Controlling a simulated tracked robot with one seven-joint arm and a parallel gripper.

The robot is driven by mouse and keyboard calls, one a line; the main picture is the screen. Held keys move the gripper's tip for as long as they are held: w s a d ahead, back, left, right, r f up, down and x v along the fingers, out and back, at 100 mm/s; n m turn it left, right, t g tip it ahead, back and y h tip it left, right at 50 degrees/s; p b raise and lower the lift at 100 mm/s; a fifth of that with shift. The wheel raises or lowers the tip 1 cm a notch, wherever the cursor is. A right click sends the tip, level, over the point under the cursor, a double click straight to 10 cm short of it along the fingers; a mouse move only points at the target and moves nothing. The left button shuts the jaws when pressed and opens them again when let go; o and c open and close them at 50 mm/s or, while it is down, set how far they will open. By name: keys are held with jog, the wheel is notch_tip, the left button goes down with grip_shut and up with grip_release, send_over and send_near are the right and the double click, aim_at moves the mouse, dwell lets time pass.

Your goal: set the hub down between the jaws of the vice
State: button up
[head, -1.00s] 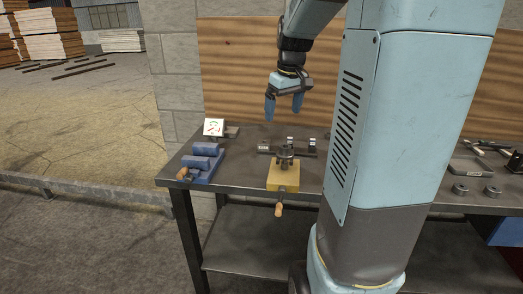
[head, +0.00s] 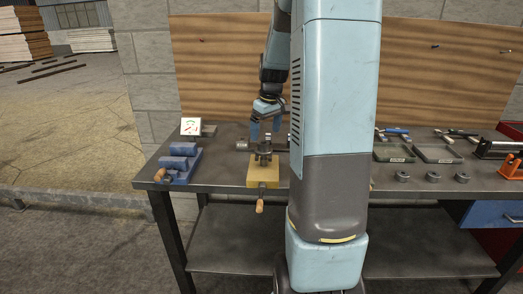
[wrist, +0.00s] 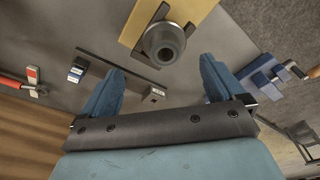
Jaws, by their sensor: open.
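The hub looks like a dark grey round piece with a hole in its top (head: 264,148). It stands upright on a yellow block (head: 262,176) with a wooden handle at its front. The hub also shows in the wrist view (wrist: 165,43), just beyond my fingertips. My gripper (head: 265,128) is open and empty, close above and behind the hub. Its two blue fingers are spread apart in the wrist view (wrist: 160,72), with nothing between them. A blue vice (head: 182,163) with a wooden handle stands at the left of the bench; a gap shows between its blue jaws.
A dark bar with small pale parts (wrist: 122,72) lies behind the yellow block. A small white sign (head: 191,126) stands behind the blue vice. Several grey rings (head: 433,177), trays (head: 437,154) and tools lie to the right. Bare bench shows between the vice and yellow block.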

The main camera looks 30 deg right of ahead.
aim_at(263, 143)
jog(key=shift+w+a+f, duration=0.1)
jog(key=shift+a+f, duration=0.1)
jog(key=shift+f, duration=1.2)
jog(key=shift+w+a+f, duration=0.1)
jog(key=shift+a+f, duration=0.1)
jog(key=shift+f, duration=1.15)
jog(key=c, duration=1.4)
jog(key=shift+r, duration=0.4)
notch_tip(263, 143, up, 3)
jog(key=shift+f, duration=0.2)
jog(key=s+a+r, duration=0.3)
jog(key=s+r, duration=0.6)
jog(key=s, duration=0.4)
jog(key=shift+s+a+r, duration=0.25)
jog(key=shift+a+r, duration=0.1)
jog(key=shift+a, duration=0.05)
